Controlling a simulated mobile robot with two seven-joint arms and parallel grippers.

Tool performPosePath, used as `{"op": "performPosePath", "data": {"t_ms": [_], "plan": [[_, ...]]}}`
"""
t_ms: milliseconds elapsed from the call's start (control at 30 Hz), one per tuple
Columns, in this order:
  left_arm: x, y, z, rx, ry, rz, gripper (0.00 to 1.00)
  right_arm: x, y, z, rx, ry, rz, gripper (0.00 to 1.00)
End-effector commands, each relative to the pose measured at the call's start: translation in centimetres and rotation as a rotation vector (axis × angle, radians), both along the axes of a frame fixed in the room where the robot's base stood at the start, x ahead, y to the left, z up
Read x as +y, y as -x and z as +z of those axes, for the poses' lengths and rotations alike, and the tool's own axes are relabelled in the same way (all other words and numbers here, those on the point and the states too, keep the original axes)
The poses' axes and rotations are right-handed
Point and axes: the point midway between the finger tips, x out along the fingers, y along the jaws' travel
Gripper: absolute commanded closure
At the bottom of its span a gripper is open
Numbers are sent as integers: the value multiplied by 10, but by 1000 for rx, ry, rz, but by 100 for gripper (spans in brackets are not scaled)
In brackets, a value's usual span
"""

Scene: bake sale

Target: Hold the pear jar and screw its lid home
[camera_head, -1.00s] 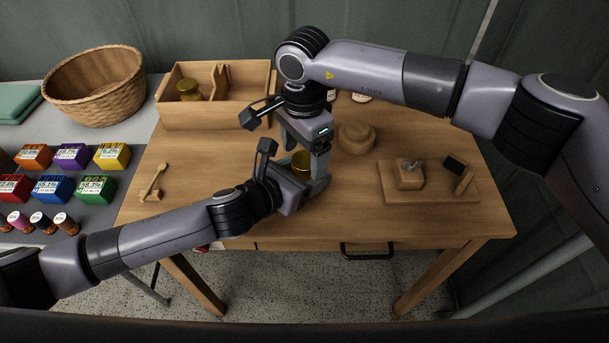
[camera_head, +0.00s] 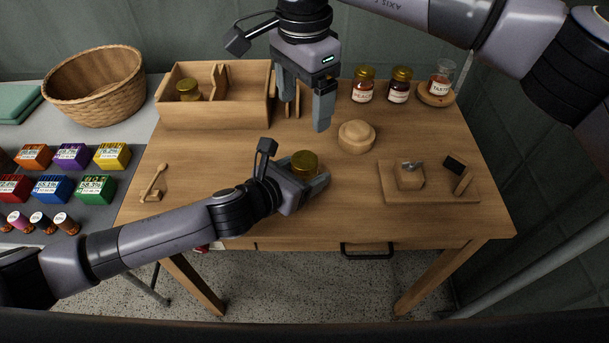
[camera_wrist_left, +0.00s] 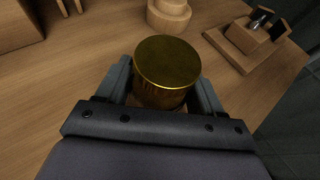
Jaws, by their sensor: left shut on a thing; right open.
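The pear jar's gold lid (camera_head: 304,163) shows at the front middle of the wooden table, and it also shows from above in the left wrist view (camera_wrist_left: 167,62). The lid sits on top of the jar and looks about level. My left gripper (camera_head: 312,183) is shut on the jar, with one finger on each side below the lid. The jar's body and label are mostly hidden by the lid and fingers. My right gripper (camera_head: 304,105) is open and empty, raised above the table behind the jar, clear of the lid.
A round wooden block (camera_head: 357,136) stands right of the jar. A wooden board with a block (camera_head: 430,196) lies further right. Several jars, including a red one (camera_head: 363,86), stand at the back. A wooden box (camera_head: 214,112) holds a gold-lidded jar (camera_head: 188,90). A wooden spoon (camera_head: 153,183) lies left.

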Motion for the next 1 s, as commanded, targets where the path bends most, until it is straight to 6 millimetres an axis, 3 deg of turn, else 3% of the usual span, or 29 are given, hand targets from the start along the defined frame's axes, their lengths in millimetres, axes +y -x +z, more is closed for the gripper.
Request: {"op": "performPosePath", "data": {"t_ms": [33,67,100,133,533,1000], "plan": [[1,0,0,0,-1,2,100,0,0,0,0,0,0,18],[1,0,0,0,-1,2,23,0,0,0,0,0,0,18],[1,0,0,0,-1,2,10,0,0,0,0,0,0,18],[1,0,0,0,-1,2,3,0,0,0,0,0,0,18],[4,3,2,-1,-1,1,3,0,0,1,0,0,0,18],[37,43,23,1,-2,1,3,0,0,7,0,0,0,18]]}}
